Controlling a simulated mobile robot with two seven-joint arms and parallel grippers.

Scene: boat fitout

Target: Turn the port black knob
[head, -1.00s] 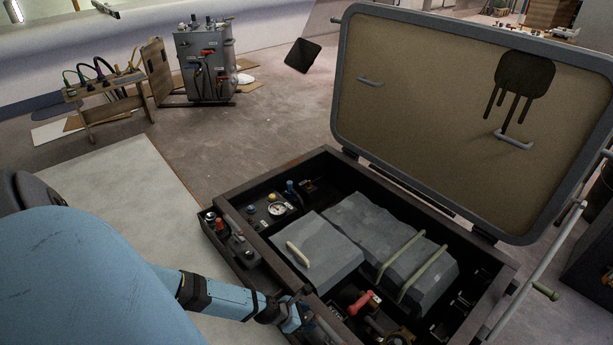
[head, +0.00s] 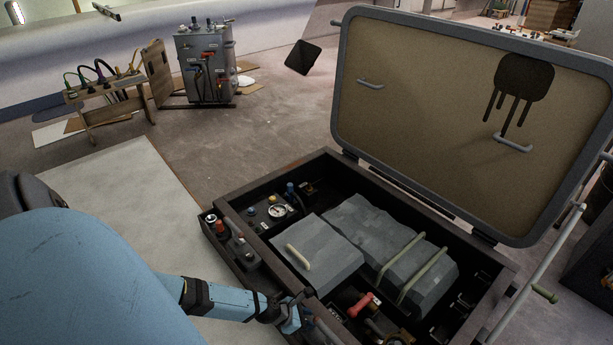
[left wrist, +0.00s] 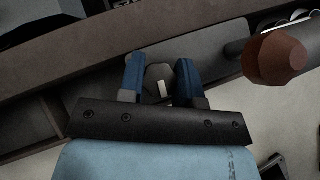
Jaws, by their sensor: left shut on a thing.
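My left gripper (head: 292,318) reaches in from the left to the near side of the dark open box. In the left wrist view its two blue fingers (left wrist: 160,80) are shut on a dark rounded knob (left wrist: 156,74) with a small white mark. The fingers sit on either side of the knob, in front of a dark grey panel (left wrist: 210,48). In the head view the gripper hides the knob. Whether it is the port one cannot be told from these views. My right gripper is not in view.
The box (head: 288,256) holds grey covered blocks (head: 352,225), a gauge (head: 277,211) and a red handle (head: 360,305). Its large lid (head: 430,110) stands open behind. In the left wrist view a brown rounded end (left wrist: 275,57) is close to the right finger.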

